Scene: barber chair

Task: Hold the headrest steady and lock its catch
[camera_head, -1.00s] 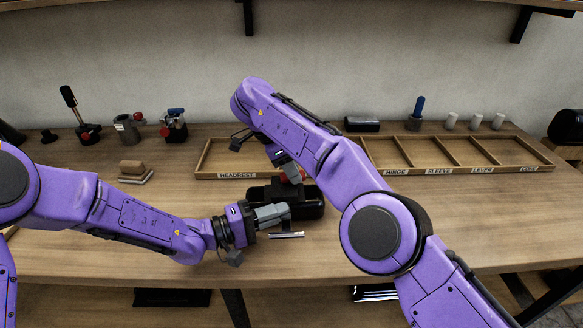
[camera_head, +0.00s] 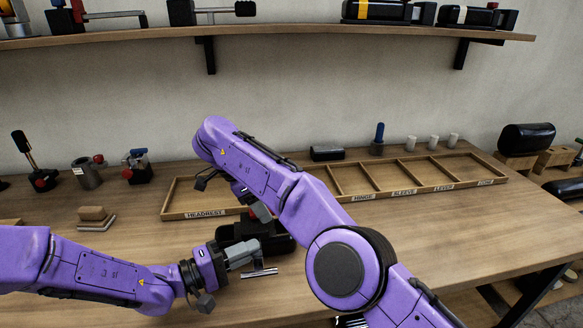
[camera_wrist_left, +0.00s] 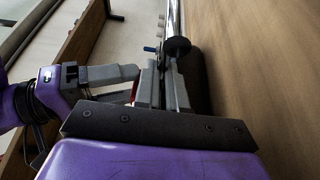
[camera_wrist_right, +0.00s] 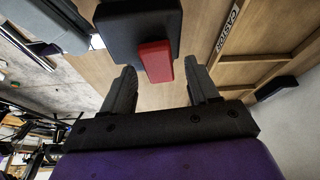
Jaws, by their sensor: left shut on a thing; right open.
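The black headrest (camera_head: 281,243) lies on the bench in front of the tray labelled HEADREST, partly hidden by my arms. A shiny metal rod (camera_head: 262,272) shows at its near side. My left gripper (camera_head: 248,254) is shut at the headrest; its fingers close by the rod (camera_wrist_left: 174,18) and a black disc (camera_wrist_left: 177,47). Exactly which part they grip is hard to tell. My right gripper (camera_head: 254,203) is above the headrest, pointing down. In the right wrist view its open fingers stand either side of the red catch (camera_wrist_right: 155,62) on a black block (camera_wrist_right: 125,25), apart from it.
A divided wooden tray (camera_head: 330,207) lies behind the headrest. Tools such as a black lever with a red base (camera_head: 42,180) stand at the back left. A brown-topped block (camera_head: 95,215) lies left. A shelf (camera_head: 280,30) hangs above.

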